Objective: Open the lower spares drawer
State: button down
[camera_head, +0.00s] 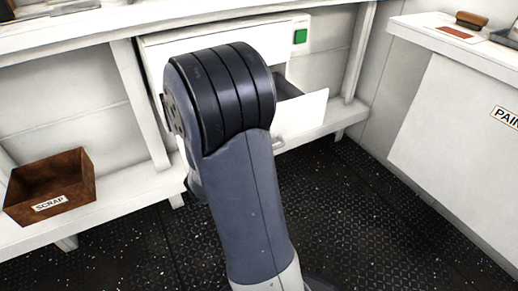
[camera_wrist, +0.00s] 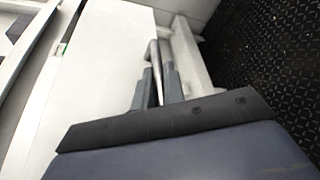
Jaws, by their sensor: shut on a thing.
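The lower spares drawer (camera_head: 305,117) is part-way out of the white cabinet under the bench. Its dark inside (camera_head: 287,89) shows behind the front panel. In the wrist view the white drawer front (camera_wrist: 105,65) fills the left and middle. My gripper (camera_wrist: 159,82) is shut on the pale drawer handle (camera_wrist: 154,55), with a grey finger on each side. In the head view my arm covers the gripper and much of the drawer front. A green square (camera_head: 300,36) marks the cabinet panel above the drawer.
A rusty scrap box (camera_head: 46,205) sits on the low shelf at left. The dark riveted floor (camera_head: 370,220) in front of the drawer is clear apart from my arm.

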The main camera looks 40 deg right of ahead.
jog(key=shift+s, duration=0.1)
jog(key=c, duration=1.5)
grip_release()
jog(key=shift+a, duration=0.1)
jog(key=p+v, duration=0.2)
jog(key=v, duration=0.8)
jog(key=shift+a+r+p, duration=0.15)
jog(key=shift+a+p, duration=0.15)
jog(key=shift+a, duration=0.05)
jog(key=b+x, duration=0.2)
jog(key=x, duration=0.8)
jog(key=shift+d, duration=0.35)
jog(key=shift+w+d, duration=0.15)
jog(key=shift+w, duration=0.05)
jog(key=shift+s+f, duration=0.15)
jog(key=shift+f, duration=0.05)
